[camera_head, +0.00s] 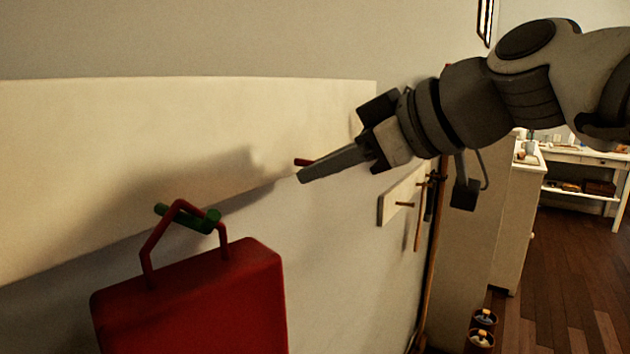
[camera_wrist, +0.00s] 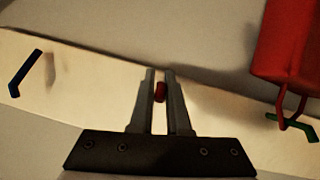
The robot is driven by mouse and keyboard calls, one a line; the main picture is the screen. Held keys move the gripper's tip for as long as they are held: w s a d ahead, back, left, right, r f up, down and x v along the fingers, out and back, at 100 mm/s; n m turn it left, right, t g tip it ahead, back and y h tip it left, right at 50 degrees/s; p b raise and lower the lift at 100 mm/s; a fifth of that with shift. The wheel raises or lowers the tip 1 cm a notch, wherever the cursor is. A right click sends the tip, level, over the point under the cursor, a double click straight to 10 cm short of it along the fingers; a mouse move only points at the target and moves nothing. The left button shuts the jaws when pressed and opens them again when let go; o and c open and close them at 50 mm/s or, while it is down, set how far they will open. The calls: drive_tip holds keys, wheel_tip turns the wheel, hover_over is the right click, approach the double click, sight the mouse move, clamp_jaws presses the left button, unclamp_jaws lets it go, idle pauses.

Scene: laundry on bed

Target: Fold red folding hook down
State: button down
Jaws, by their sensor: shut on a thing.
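The red folding hook (camera_head: 304,162) is on the white wall board, to the right of the hanging red case. In the head view only a short red piece of it shows beside my fingertips. My gripper (camera_head: 303,176) reaches in from the right, with its fingers close to the board. In the wrist view the red hook (camera_wrist: 160,91) shows as a small red end between the two fingers of my gripper (camera_wrist: 160,76). The fingers are shut on it. The rest of the hook is hidden by the fingers.
A red case (camera_head: 200,305) hangs by its handle from a green hook (camera_head: 203,219) to the left. A blue hook (camera_wrist: 24,73) shows in the wrist view. The white board (camera_head: 70,170) runs along the wall. A small peg rack (camera_head: 395,200) is farther right.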

drive_tip(key=shift+a+f, duration=0.1)
idle(0.3)
drive_tip(key=c, duration=0.9)
unclamp_jaws()
drive_tip(key=shift+s, duration=0.1)
drive_tip(key=p+v, duration=0.4)
drive_tip(key=v, duration=1.3)
drive_tip(key=shift+d, duration=0.25)
